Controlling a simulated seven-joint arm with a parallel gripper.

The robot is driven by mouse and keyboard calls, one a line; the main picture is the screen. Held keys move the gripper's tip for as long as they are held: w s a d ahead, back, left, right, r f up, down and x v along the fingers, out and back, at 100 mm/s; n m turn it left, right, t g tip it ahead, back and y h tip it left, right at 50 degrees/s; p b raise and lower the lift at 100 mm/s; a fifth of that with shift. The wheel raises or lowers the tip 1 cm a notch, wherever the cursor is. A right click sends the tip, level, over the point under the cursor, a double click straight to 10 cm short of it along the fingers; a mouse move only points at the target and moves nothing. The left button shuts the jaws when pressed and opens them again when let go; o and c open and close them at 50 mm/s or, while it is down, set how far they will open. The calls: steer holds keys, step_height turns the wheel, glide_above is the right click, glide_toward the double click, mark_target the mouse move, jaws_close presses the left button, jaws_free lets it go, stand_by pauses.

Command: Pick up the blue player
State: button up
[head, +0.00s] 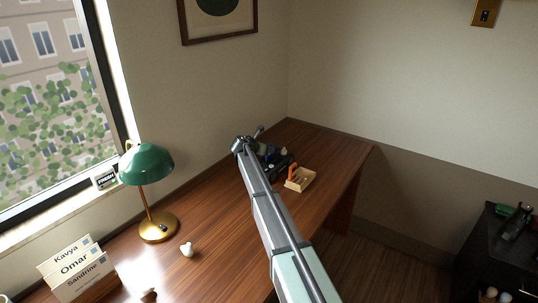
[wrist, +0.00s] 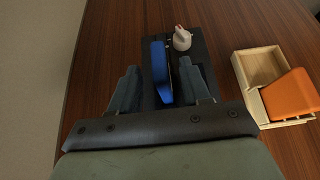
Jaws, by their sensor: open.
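The blue player (wrist: 160,66) is a slim, upright-looking blue slab on a black base (wrist: 205,66). It also shows as a small patch of blue in the head view (head: 269,150), partly hidden by my arm. In the wrist view my gripper (wrist: 162,76) is open, with one finger to the left of the blue player and one to the right. I cannot tell how far down the fingers reach.
A small white piece with a red top (wrist: 182,39) stands on the base behind the player. A light wooden box (wrist: 257,66) with an orange piece (wrist: 291,95) sits to the right. A green lamp (head: 147,163) and name cards (head: 76,268) stand on the left of the desk.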

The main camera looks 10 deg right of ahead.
steer(key=shift+x, duration=2.35)
steer(key=shift+f, duration=0.1)
steer(key=shift+c, duration=0.4)
jaws_close()
